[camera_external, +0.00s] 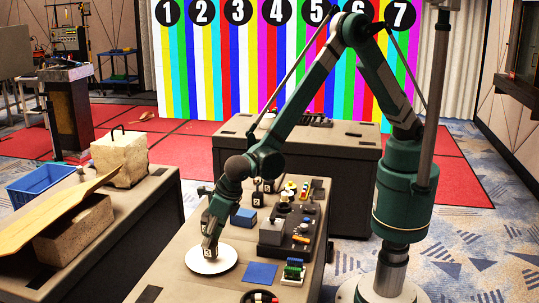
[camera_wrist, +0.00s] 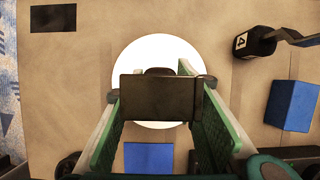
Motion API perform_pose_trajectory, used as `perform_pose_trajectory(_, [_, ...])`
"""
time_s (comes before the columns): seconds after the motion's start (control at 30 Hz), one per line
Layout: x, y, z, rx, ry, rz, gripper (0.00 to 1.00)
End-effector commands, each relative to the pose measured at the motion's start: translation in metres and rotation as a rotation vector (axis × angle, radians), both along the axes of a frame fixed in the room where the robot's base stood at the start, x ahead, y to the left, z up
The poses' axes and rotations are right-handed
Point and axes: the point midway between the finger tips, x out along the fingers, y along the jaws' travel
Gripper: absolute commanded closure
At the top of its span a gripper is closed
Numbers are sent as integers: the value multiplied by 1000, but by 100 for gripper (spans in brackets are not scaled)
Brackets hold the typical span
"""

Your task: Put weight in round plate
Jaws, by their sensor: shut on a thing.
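The round white plate (camera_external: 226,259) lies flat on the near table; it also shows in the wrist view (camera_wrist: 135,60). My gripper (camera_external: 210,238) is over the plate, pointing down. In the wrist view my gripper (camera_wrist: 160,110) has its green-sided fingers on both sides of a dark blocky weight (camera_wrist: 160,98), shut on it. The weight covers the middle of the plate. It shows small and dark with a pale label at the fingertips in the external view. I cannot tell whether it touches the plate. Another dark weight marked 4 (camera_wrist: 255,42) stands to the right.
A blue block (camera_wrist: 293,105) stands right of the plate. A flat blue square (camera_external: 260,274) lies near the plate, beside a green-and-white part (camera_external: 293,270). Dark devices (camera_external: 274,232) crowd the table's right side. A separate table at left holds a blue crate (camera_external: 40,183) and stone blocks.

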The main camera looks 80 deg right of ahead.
Motion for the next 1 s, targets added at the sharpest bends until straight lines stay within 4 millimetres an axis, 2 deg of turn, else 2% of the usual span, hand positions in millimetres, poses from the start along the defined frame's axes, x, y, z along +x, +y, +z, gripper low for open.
perform_pose_trajectory(0.2, [0,0,-16,0,-1,0,100])
perform_pose_trajectory(0.7, [0,0,-20,0,-1,0,100])
perform_pose_trajectory(0.73, [0,0,-21,0,0,0,67])
perform_pose_trajectory(0.83, [0,0,-20,0,0,0,55])
perform_pose_trajectory(1.0, [0,0,-20,0,0,0,55])
